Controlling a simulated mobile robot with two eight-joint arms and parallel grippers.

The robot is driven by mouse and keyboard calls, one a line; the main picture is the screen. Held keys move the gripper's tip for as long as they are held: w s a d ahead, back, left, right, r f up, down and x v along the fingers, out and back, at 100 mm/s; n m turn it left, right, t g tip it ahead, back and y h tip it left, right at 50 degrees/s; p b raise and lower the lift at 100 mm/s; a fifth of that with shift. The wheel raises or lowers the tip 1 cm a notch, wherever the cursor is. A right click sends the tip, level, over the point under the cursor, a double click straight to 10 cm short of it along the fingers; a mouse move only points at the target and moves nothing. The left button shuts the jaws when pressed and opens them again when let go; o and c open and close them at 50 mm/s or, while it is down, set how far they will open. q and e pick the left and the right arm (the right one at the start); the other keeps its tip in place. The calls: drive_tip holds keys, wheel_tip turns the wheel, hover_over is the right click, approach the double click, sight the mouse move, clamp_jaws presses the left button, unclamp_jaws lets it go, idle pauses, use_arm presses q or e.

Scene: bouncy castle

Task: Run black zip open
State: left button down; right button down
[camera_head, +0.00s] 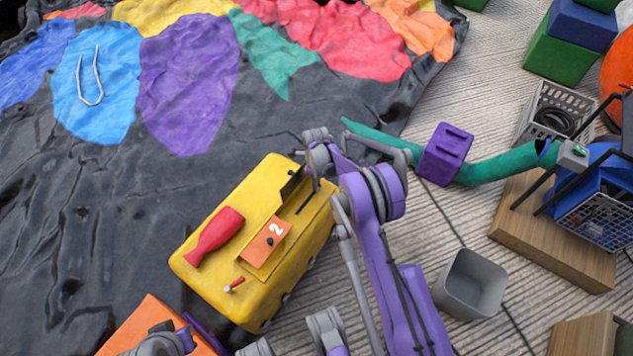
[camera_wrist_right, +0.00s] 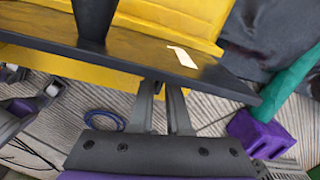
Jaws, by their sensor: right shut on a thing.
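A yellow block-shaped case (camera_head: 225,245) stands on the floor. A black flap-like piece (camera_head: 291,184), which looks like the black zip, stands up at its upper right end beside a dark slit. In the wrist view it is a long dark bar (camera_wrist_right: 140,52) with a small pale mark. My right gripper (camera_head: 316,178) is over that end of the case. In the wrist view its two fingers (camera_wrist_right: 161,88) meet at the near edge of the dark bar and are shut on a small part there, mostly hidden. My left gripper is not clearly in view.
A red bottle-shaped piece (camera_head: 215,236), an orange "2" plate (camera_head: 266,241) and a small red-handled piece (camera_head: 234,285) are on the case. A green tube (camera_head: 493,169) passes through a purple block (camera_head: 446,154). A grey bin (camera_head: 470,284) stands right of my arm.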

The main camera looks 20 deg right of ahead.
approach(299, 210)
wheel_tip(299, 210, down, 5)
drive_tip(key=shift+s+f+b, duration=0.1)
drive_tip(key=shift+f+b, duration=0.05)
drive_tip(key=shift+b, duration=0.2)
drive_tip(key=c, duration=0.9)
unclamp_jaws()
wheel_tip(299, 210, up, 11)
drive_tip(key=p, duration=0.2)
drive_tip(key=shift+p, duration=0.3)
